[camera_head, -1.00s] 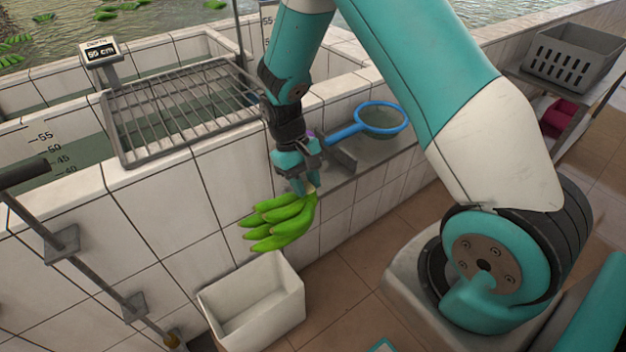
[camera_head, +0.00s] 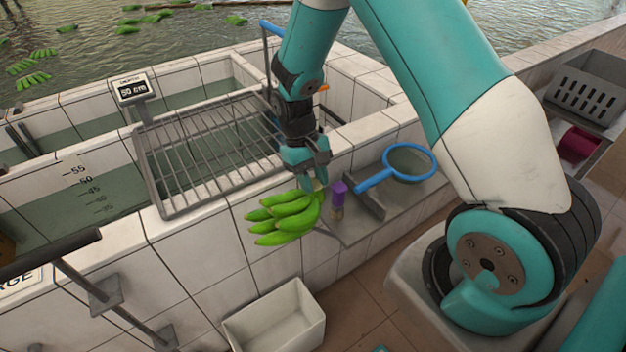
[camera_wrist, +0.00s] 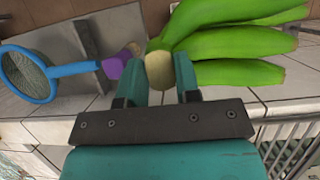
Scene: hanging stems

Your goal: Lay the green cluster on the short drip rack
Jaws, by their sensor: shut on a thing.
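The green cluster (camera_head: 287,216), a hand of green bananas, hangs in the air in front of the tiled wall, below and right of the rack's near corner. My gripper (camera_head: 312,184) is shut on its pale stem end. In the wrist view my gripper (camera_wrist: 161,88) has its fingers on either side of the cut crown, and the green cluster (camera_wrist: 230,42) extends to the upper right. The drip rack (camera_head: 187,160), a grey wire grid, lies across the water trough at the left. It also shows at the lower right of the wrist view (camera_wrist: 296,145).
A ledge holds a blue-rimmed net (camera_head: 408,163) and a purple-capped item (camera_head: 338,194) close right of my gripper. A white bin (camera_head: 275,320) stands below. A depth display (camera_head: 132,88) stands behind the rack. The rack's top looks clear.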

